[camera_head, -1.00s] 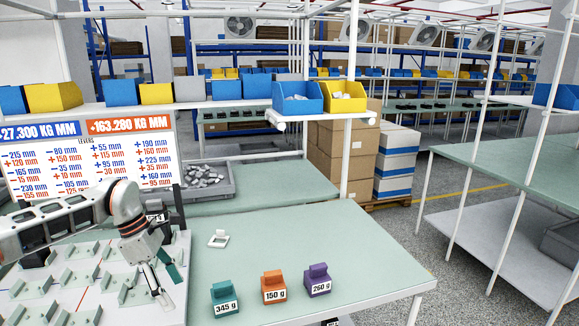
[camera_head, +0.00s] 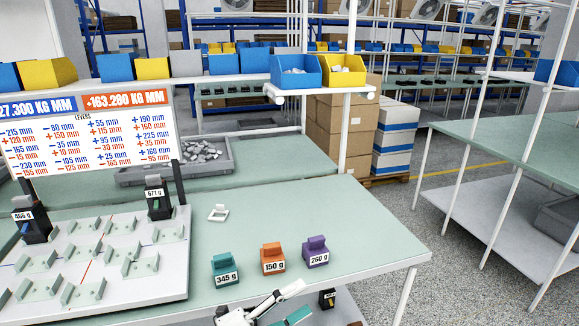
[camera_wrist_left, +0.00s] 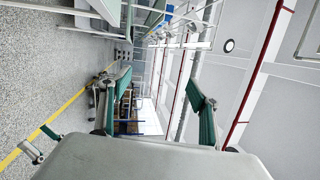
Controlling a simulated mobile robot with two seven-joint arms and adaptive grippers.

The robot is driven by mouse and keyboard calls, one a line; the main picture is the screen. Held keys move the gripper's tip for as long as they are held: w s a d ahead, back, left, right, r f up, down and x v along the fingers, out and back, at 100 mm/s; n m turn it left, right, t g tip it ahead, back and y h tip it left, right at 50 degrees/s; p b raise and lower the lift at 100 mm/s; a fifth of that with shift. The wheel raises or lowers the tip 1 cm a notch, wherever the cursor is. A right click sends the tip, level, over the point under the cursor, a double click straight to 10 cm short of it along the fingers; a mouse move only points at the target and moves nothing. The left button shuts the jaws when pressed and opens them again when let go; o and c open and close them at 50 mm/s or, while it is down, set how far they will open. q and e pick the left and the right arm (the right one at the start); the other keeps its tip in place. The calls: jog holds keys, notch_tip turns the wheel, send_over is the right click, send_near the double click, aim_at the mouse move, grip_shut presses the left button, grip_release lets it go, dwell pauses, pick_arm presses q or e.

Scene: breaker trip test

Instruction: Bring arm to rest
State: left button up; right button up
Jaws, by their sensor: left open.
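My left gripper (camera_head: 299,301) shows at the bottom centre of the head view, partly cut off by the lower edge. Its pale finger link and teal pad stand apart, with nothing between them. In the left wrist view the teal fingers are spread wide around empty space (camera_wrist_left: 165,88), with floor and ceiling behind. The gripper appears in front of the table's near edge, clear of the lever board (camera_head: 100,295).
Teal 345 g (camera_head: 224,268), orange 150 g (camera_head: 272,256) and purple 260 g (camera_head: 315,250) blocks stand on the green table (camera_head: 370,235). Black weights labelled 466 g (camera_head: 34,222) and 671 g (camera_head: 158,203) are on the board. A small black block (camera_head: 327,299) shows below the table edge.

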pick_arm(q)
jog(key=s+a+f+n+t+y, duration=0.2)
jog(key=a+f+n+t+y, duration=0.1)
jog(key=a+f+n+y, duration=0.45)
jog(key=s+a+f+n+t+y, duration=0.2)
jog(key=a+f+n+y, duration=0.2)
jog(key=a+f+n, duration=0.5)
jog(key=s+a+f+n+g+y, duration=0.2)
jog(key=s+a+f+n, duration=0.1)
jog(key=s+f+n, duration=0.2)
jog(key=s+a+f+n+g+y, duration=0.2)
jog(key=s+a+f+n, duration=0.2)
jog(key=s, duration=0.5)
notch_tip(320, 180, down, 2)
jog(key=shift+a+f+n, duration=0.15)
jog(key=shift+a+n, duration=0.15)
jog(key=shift+n, duration=0.25)
